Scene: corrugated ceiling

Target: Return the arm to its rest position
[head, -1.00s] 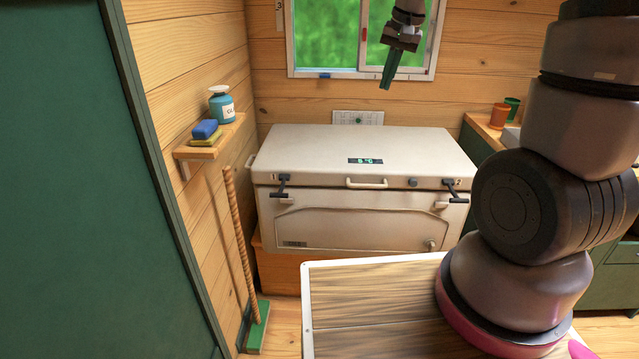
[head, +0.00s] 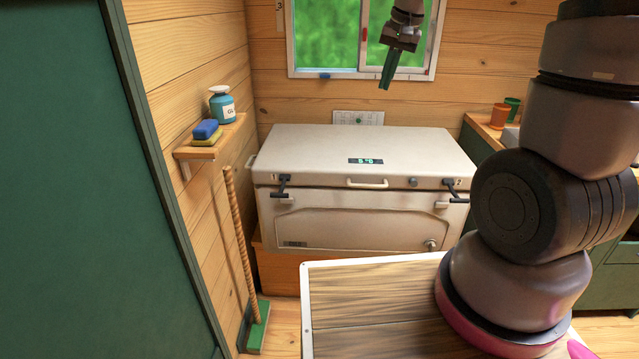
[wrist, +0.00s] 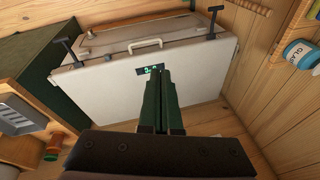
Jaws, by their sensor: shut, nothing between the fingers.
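My gripper (head: 387,72) hangs in the air at the top of the head view, in front of the window and above the white cooler (head: 350,152). Its green fingers are together with nothing between them. In the wrist view my gripper (wrist: 161,82) points toward the cooler (wrist: 110,105), with its fingers side by side in front of the lid's display. My arm stands at the right of the head view and hides part of the counter.
A shelf (head: 208,148) on the left wall holds a sponge (head: 206,131) and a bottle (head: 222,106). A broom (head: 240,260) leans below it. Cups (head: 499,117) stand on the right counter.

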